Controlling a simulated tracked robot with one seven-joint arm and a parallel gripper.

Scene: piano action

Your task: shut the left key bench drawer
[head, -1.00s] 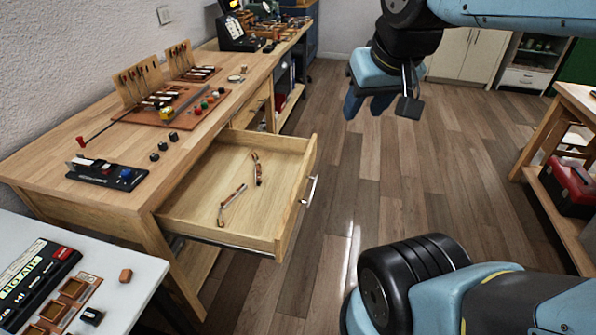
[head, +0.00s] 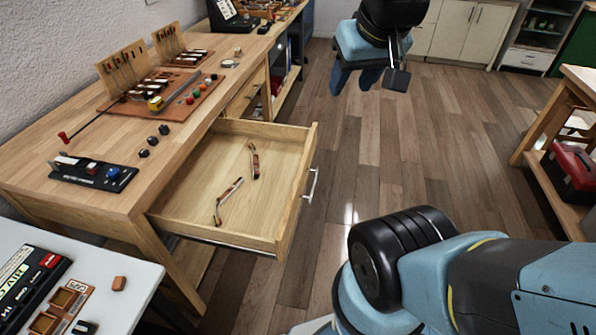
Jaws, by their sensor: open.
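The left key bench drawer (head: 228,184) is pulled well out of the wooden bench (head: 130,195), toward the right. Its metal handle (head: 311,184) is on the right-hand front face. A few small wooden parts (head: 229,197) lie inside it. My gripper (head: 368,82) hangs above the floor, beyond the drawer and to its right, apart from it. Its fingers point down and hold nothing that I can see.
A second drawer (head: 243,95) farther along the bench looks shut. A white table (head: 130,275) with trays stands at near left. A wooden bench with a red toolbox (head: 570,170) stands at right. The floor (head: 440,150) between is clear.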

